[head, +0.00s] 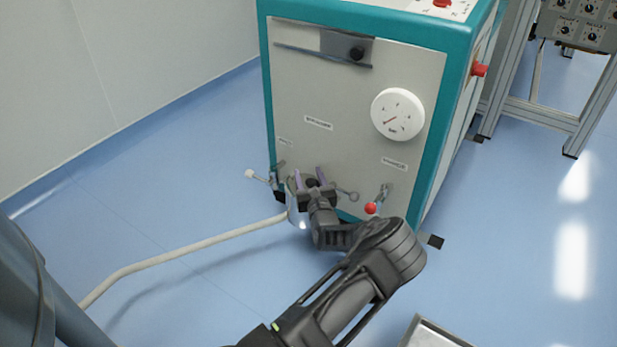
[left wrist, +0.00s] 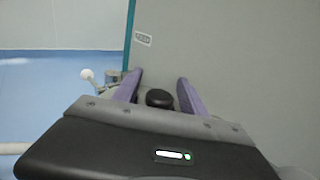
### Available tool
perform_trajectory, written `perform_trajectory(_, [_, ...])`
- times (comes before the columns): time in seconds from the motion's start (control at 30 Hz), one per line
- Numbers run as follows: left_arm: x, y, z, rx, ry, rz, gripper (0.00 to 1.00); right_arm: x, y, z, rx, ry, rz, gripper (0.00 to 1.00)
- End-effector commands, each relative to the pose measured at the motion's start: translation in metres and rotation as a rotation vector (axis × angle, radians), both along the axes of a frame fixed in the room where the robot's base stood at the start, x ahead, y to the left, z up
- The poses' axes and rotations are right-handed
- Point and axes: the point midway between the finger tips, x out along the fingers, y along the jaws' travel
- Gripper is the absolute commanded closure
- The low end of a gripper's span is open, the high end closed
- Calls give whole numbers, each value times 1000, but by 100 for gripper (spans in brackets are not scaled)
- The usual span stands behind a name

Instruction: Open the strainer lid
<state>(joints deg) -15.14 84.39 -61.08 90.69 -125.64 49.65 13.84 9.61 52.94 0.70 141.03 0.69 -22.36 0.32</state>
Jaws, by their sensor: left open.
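The strainer is a small metallic housing (head: 296,212) low on the front of the teal and grey machine (head: 350,150), mostly hidden behind my left gripper. My left gripper (head: 308,175) is at the strainer with its purple fingers apart and pointing at the machine front. In the left wrist view, a round black knob (left wrist: 159,97) sits between the open fingers (left wrist: 160,78); no contact with either finger shows. I cannot tell for sure whether this knob belongs to the strainer lid. The lid itself is hidden. My right gripper is not in view.
A white-knobbed lever (head: 249,174) is left of the gripper, and a red-knobbed valve (head: 371,208) is to its right. A pale hose (head: 180,250) runs left across the floor. A white gauge (head: 397,114) is above. A metal tray edge (head: 430,333) shows at the bottom.

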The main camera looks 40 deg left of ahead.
Motion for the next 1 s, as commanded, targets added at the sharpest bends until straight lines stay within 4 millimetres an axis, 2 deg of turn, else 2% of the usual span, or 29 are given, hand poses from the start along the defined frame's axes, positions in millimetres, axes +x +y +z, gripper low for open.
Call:
perform_trajectory(0.07, [0, 0, 0, 0, 0, 0, 55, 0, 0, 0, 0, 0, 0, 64])
perform_trajectory(0.6, [0, 0, 0, 0, 0, 0, 99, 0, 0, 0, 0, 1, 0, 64])
perform_trajectory(1.0, [0, 0, -1, -1, 1, 0, 100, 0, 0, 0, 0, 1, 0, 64])
